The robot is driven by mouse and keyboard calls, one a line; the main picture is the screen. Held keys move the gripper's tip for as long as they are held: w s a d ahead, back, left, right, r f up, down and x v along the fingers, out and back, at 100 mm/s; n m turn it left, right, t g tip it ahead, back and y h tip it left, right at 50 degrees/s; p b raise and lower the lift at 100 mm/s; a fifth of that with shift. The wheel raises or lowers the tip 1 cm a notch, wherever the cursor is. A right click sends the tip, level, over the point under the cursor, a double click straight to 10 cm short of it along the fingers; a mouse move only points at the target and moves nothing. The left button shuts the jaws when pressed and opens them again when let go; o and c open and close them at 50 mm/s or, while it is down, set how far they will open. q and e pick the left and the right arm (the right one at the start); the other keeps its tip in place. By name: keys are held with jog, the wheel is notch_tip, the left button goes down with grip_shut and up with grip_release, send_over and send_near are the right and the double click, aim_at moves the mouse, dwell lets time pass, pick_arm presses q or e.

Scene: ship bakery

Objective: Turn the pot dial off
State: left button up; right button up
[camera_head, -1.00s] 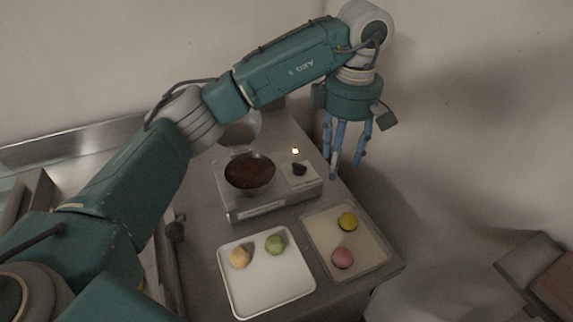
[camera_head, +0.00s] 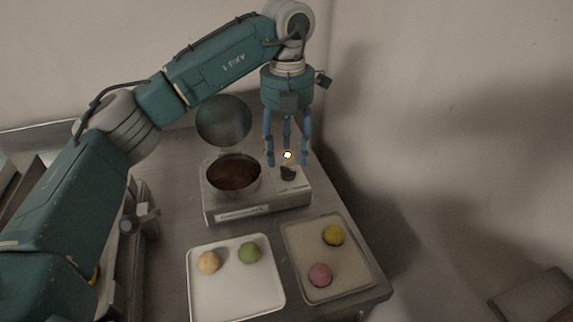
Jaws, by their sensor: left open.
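A small silver cooker (camera_head: 258,205) stands on the metal counter with a round pot of dark brown contents (camera_head: 234,173) on its left side. The black dial (camera_head: 288,173) sits on the right part of its top. A small light (camera_head: 287,155) glows just behind the dial. My left gripper (camera_head: 286,160) points down with its blue fingers apart and empty, around and just above or behind the dial area. I cannot tell whether a finger touches the dial. My right gripper is not in view.
A white tray (camera_head: 237,300) with a tan ball (camera_head: 208,262) and a green ball (camera_head: 249,252) lies in front of the cooker. A beige tray (camera_head: 330,285) with a yellow ball (camera_head: 333,235) and a pink ball (camera_head: 320,274) lies beside it. A round greyish lid or bowl (camera_head: 223,120) is behind the pot.

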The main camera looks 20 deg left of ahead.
aim_at(288, 173)
pick_arm(q)
jog(key=shift+f+p, duration=0.3)
jog(key=shift+f, duration=2.25)
jog(key=c, duration=1.2)
